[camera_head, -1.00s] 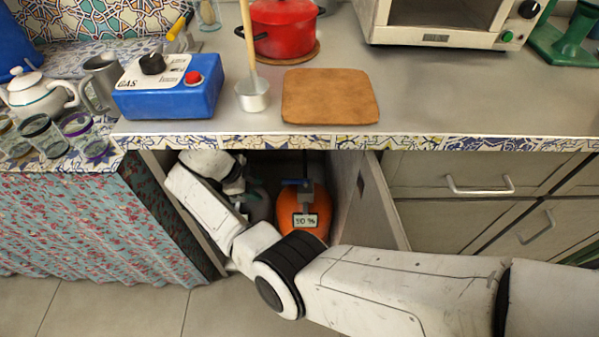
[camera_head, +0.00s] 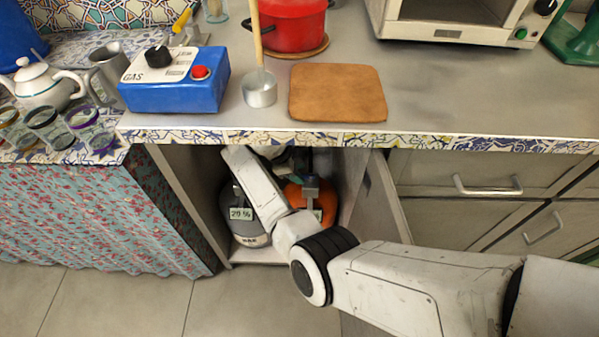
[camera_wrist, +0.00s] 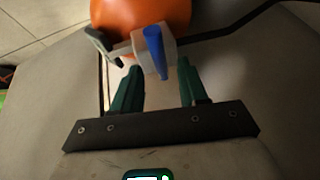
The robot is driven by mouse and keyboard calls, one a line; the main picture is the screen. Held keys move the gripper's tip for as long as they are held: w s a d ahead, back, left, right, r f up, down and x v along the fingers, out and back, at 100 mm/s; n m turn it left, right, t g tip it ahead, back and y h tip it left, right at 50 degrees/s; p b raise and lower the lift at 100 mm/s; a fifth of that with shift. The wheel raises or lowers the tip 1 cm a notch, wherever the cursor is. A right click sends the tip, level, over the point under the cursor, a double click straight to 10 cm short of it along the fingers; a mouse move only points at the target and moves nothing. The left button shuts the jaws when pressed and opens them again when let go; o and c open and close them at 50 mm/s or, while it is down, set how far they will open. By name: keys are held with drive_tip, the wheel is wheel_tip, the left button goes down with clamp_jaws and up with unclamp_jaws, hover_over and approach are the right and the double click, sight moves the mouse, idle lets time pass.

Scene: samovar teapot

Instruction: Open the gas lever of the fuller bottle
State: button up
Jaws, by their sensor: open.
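The orange gas bottle (camera_head: 294,192) stands in the open cabinet under the counter, partly hidden by my arm, its label mostly covered. The grey bottle (camera_head: 243,215) stands left of it, with a label reading about 29 %. In the wrist view the orange bottle (camera_wrist: 140,15) is at the top, with a pale valve (camera_wrist: 172,50) and a blue lever (camera_wrist: 155,52). My gripper (camera_wrist: 160,76) is open, with green fingers on either side of the lever's near end. I cannot tell whether they touch it. In the head view the gripper is mostly hidden under the counter edge.
The open cabinet door (camera_head: 374,205) stands close to the right of my arm. The counter edge (camera_head: 420,142) overhangs the opening. A blue GAS box (camera_head: 175,93), a ladle cup (camera_head: 259,90) and a wooden board (camera_head: 337,93) lie above. A dark hose (camera_wrist: 235,32) runs from the valve.

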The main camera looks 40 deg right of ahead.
drive_tip(key=shift+x, duration=0.85)
clamp_jaws()
